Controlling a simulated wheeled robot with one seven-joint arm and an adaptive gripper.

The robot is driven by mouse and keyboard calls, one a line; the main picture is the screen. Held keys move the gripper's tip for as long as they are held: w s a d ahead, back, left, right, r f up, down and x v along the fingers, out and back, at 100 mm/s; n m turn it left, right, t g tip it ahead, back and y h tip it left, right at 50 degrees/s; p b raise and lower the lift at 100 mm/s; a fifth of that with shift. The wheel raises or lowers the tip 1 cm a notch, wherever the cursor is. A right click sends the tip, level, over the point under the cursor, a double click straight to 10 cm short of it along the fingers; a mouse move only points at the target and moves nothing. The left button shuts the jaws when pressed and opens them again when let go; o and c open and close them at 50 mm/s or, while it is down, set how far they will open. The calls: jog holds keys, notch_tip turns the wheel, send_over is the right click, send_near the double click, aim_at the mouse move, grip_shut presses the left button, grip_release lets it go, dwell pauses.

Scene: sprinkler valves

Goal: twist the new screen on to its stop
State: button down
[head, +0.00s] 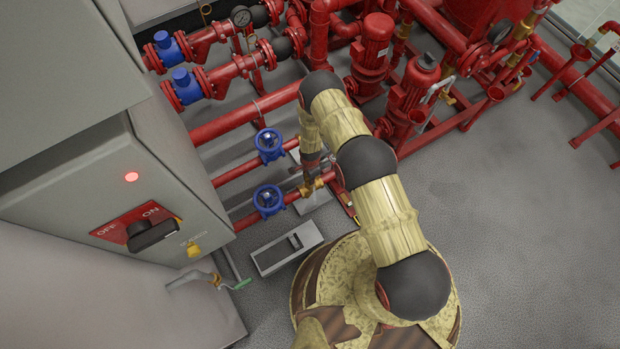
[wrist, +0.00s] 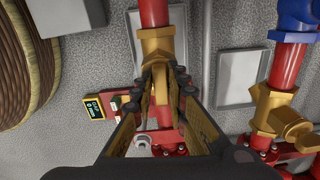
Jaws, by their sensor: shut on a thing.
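In the wrist view my gripper (wrist: 161,88) is shut on a brass piece (wrist: 160,86), which I take to be the new screen's cap. The piece sits against the branch of a brass strainer body (wrist: 157,45) on a red pipe. I cannot tell whether the two touch all the way round. The screen's mesh is hidden. In the head view the brass strainer body (head: 318,182) shows on the lower red pipe, and my arm largely hides my gripper there.
A small gauge box reading "CAP 0 mm" (wrist: 94,106) lies left of the fingers. A second brass strainer (wrist: 272,108) stands to the right. A grey tray (head: 287,249) lies on the floor near two blue valves (head: 269,145) (head: 268,200). A grey cabinet (head: 150,170) bounds the left.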

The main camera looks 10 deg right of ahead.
jog(key=shift+m, duration=1.6)
jog(key=shift+m, duration=2.4)
jog(key=c, duration=1.7)
grip_release()
jog(key=shift+a, duration=0.1)
